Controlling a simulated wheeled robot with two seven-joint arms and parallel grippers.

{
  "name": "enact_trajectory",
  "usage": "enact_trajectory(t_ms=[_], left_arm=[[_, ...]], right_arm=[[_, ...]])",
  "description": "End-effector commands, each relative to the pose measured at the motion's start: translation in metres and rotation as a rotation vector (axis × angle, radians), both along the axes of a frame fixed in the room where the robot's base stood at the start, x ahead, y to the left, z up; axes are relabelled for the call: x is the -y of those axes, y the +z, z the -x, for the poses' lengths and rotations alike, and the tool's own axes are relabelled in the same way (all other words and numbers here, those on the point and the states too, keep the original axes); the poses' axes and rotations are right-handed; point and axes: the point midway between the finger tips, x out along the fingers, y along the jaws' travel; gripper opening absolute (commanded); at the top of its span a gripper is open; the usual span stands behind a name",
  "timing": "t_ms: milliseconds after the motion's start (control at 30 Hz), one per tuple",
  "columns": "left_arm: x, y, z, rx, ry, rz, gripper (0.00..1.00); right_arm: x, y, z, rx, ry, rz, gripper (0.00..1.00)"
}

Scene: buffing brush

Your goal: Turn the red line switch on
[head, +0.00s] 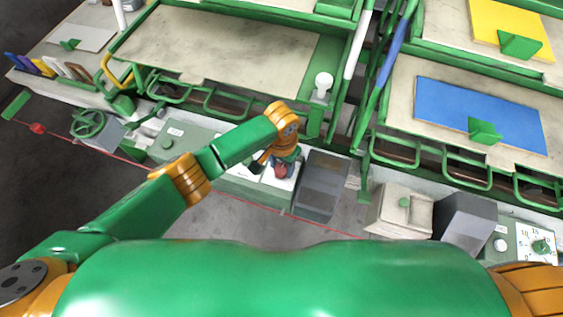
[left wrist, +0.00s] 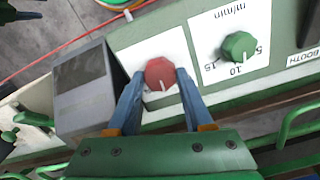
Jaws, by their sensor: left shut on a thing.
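The red line switch (left wrist: 160,74) is a round red knob with a white pointer mark on a white plate of the green control panel. In the left wrist view its mark points down, toward my gripper. My left gripper (left wrist: 158,80) has its two blue fingers on either side of the knob, shut on it. In the head view the red knob (head: 281,171) shows just below my left gripper (head: 273,163), partly covered by it. My right gripper is not in view.
A green dial (left wrist: 239,47) marked m/min sits beside the switch. A grey box (head: 322,185) stands close by on the other side. Green rails (head: 227,103) run behind the panel. A red cord (head: 245,205) runs along the front.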

Motion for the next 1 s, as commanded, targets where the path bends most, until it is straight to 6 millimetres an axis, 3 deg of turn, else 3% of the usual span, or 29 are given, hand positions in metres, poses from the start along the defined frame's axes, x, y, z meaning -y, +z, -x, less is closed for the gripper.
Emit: enact_trajectory(t_ms=[500, 1000], left_arm=[[0.001, 0.0012, -0.0004, 0.002, -0.465, 0.002, 0.0], [0.0011, 0.001, -0.0007, 0.003, -0.714, 0.004, 0.0]], right_arm=[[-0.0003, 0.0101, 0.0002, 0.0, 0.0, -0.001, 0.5], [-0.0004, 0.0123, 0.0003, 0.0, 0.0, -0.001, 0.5]])
